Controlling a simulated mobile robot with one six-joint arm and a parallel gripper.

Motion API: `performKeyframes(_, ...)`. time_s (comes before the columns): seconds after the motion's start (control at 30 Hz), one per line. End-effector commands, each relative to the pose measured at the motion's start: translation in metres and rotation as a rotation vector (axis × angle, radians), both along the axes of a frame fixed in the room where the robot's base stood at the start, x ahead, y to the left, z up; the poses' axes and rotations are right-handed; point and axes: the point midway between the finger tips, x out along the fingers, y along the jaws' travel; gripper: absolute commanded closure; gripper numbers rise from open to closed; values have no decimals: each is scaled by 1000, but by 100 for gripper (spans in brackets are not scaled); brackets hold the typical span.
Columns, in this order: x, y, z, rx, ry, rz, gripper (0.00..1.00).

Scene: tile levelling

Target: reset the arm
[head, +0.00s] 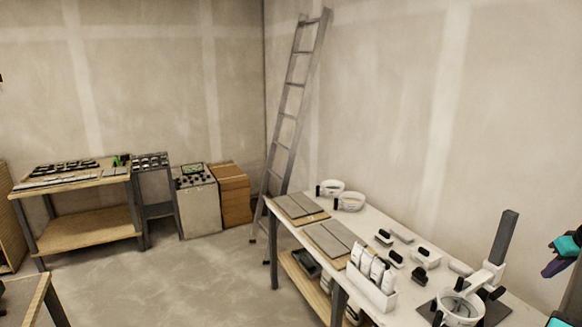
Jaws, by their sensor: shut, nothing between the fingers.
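Parts of my arm, with teal and dark surfaces, show at the right edge of the head view. They are cut off by the frame, and I cannot make out my gripper's fingers there. The arm parts are in front of the wall, to the right of the white worktable (410,287). No held object shows.
The worktable carries grey tiles (328,238), a white rack of pouches (371,290), white tubs (349,201), small black-handled tools (420,275) and a mixing stand (462,305). A ladder (291,110) leans behind it. The floor (190,275) to its left is clear.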

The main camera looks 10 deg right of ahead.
Motion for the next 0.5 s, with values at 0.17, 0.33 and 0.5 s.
performKeyframes(0.17, 16, 18, -14, 10, 8, 6, 100)
performKeyframes(0.33, 33, 40, -31, 23, 20, 11, 100)
performKeyframes(0.5, 57, 73, -53, 41, 35, 20, 100)
